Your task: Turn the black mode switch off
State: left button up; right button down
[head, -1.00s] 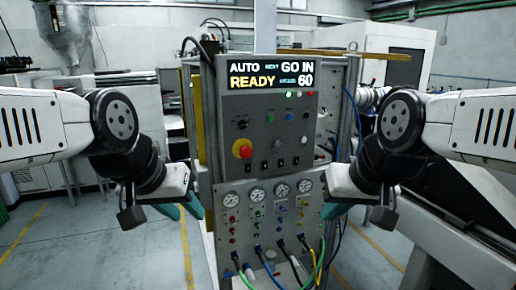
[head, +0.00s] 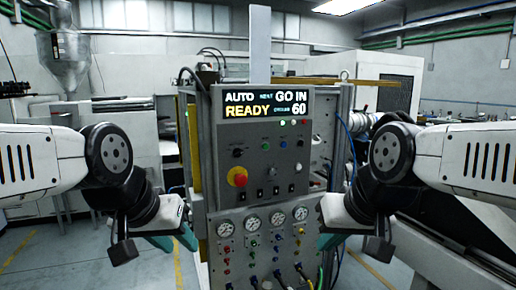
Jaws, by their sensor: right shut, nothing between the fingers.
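The grey control panel (head: 267,135) stands upright in front of me. Its display (head: 266,104) reads AUTO, GO IN, READY and 60. A black rotary knob (head: 238,153) sits at the panel's upper left and looks like the mode switch; its pointer direction is too small to read. Small black switches (head: 276,190) form a row lower on the panel. My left gripper (head: 172,241) is left of the panel, with its teal fingers apart and empty. My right gripper (head: 327,241) is at the panel's lower right, shut and empty. Both are below the knob and apart from it.
A red mushroom button (head: 238,176) on a yellow base sits just under the knob. Blue (head: 283,144) and green buttons are to its right. Below are several gauges (head: 253,223) and plugged cables. The space before the upper panel is clear.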

aim_at(237, 153)
jog(key=i+l+u, duration=0.15)
jog(key=l, duration=0.15)
jog(key=i+l+u, duration=0.15)
jog(key=l, duration=0.15)
jog(key=i+l+u, duration=0.2)
jog(key=l+u, duration=0.15)
jog(key=l, duration=0.3)
